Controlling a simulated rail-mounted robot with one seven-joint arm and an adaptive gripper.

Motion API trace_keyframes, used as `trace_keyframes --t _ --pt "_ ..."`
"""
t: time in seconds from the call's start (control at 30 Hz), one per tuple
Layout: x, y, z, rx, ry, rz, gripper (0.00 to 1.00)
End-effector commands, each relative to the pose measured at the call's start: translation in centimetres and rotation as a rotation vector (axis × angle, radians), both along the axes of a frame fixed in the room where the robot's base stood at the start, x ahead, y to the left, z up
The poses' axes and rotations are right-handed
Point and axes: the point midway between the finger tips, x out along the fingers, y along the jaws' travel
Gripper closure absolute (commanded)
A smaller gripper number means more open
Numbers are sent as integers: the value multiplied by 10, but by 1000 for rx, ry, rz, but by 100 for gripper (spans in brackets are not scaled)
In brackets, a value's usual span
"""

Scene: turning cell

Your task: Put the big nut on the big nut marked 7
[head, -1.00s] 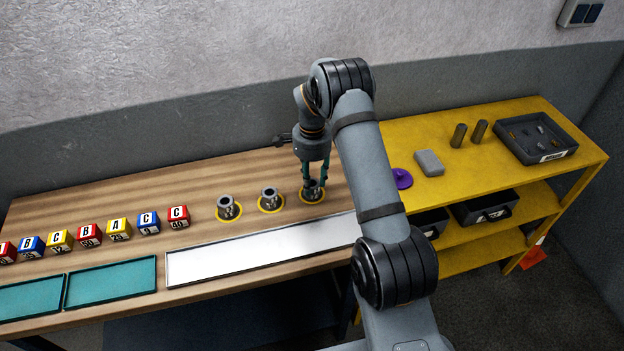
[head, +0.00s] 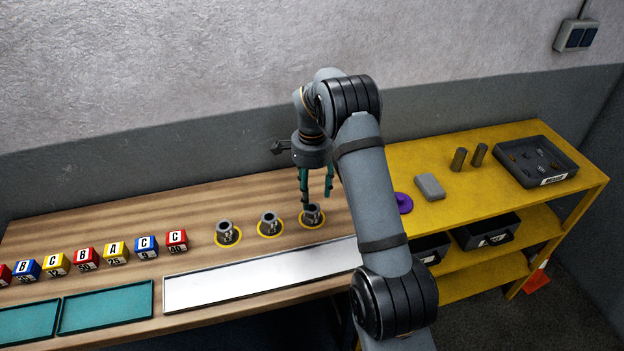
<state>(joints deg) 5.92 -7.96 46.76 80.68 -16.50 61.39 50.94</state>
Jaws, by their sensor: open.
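Three grey metal pieces with round holes in their tops stand upright in a row on the wooden bench, each inside a yellow ring: a left one (head: 225,233), a middle one (head: 269,224) and a right one (head: 312,215). They look like nuts, perhaps stacked, but their marks are too small to read, so I cannot tell which is marked 7. My gripper (head: 316,197) points down just above the right piece. Its teal fingers are open and spread, with nothing between them.
Several lettered cubes (head: 116,253) line the bench at left. A white tray (head: 250,277) and teal trays (head: 107,307) lie in front. On the yellow shelf at right are a purple object (head: 404,203), a grey block (head: 430,187), two dark cylinders (head: 459,159) and a dark bin (head: 551,181).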

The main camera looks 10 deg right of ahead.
Motion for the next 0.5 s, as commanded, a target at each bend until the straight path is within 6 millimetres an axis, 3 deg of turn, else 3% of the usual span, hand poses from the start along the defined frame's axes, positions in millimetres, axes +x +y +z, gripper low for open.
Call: trace_keyframes --t 0.2,0.5 --pt "1 0 43 0 -3 -1 46" --pt "0 0 66 0 0 0 46"
